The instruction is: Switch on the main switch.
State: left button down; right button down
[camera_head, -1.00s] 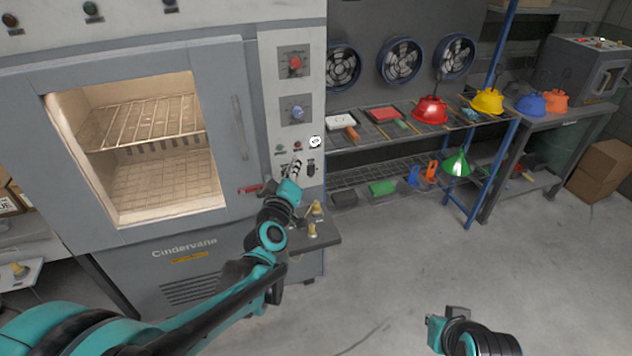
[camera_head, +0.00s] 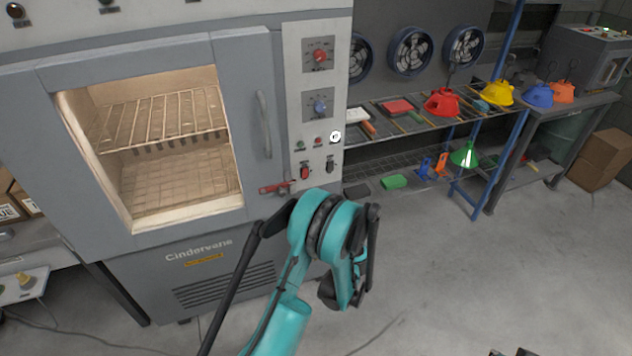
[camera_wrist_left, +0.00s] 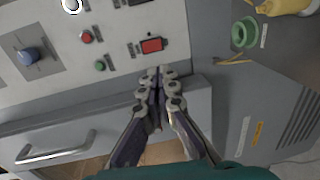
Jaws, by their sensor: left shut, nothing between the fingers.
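The oven's control panel (camera_head: 318,85) carries a red rocker switch (camera_head: 304,172) and a black switch (camera_head: 330,165) near its lower end. Which of them is the main switch I cannot read. In the left wrist view the red rocker (camera_wrist_left: 152,45) sits in a dark frame. My left gripper (camera_wrist_left: 160,76) is shut and empty, its tips just below the rocker in that picture; contact cannot be told. In the head view my left arm hides this gripper. Only dark bits of my right gripper (camera_head: 512,352) show at the bottom edge.
A red latch handle (camera_head: 275,187) is below the panel's left side, near my arm. A blue knob (camera_wrist_left: 30,55), a red button (camera_wrist_left: 86,37) and a green button (camera_wrist_left: 99,65) are close by. Shelves with coloured hoods (camera_head: 442,103) stand right.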

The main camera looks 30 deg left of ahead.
pick_arm(q)
jog(key=b, duration=0.3)
send_near(305, 177)
jog(key=x, duration=0.5)
jog(key=shift+w+a+f, duration=0.1)
jog(key=shift+b+x, duration=0.3)
jog(key=shift+x, duration=0.45)
jog(key=shift+w+a+b, duration=0.25)
jog(key=shift+b, duration=0.05)
jog(key=shift+f, duration=0.1)
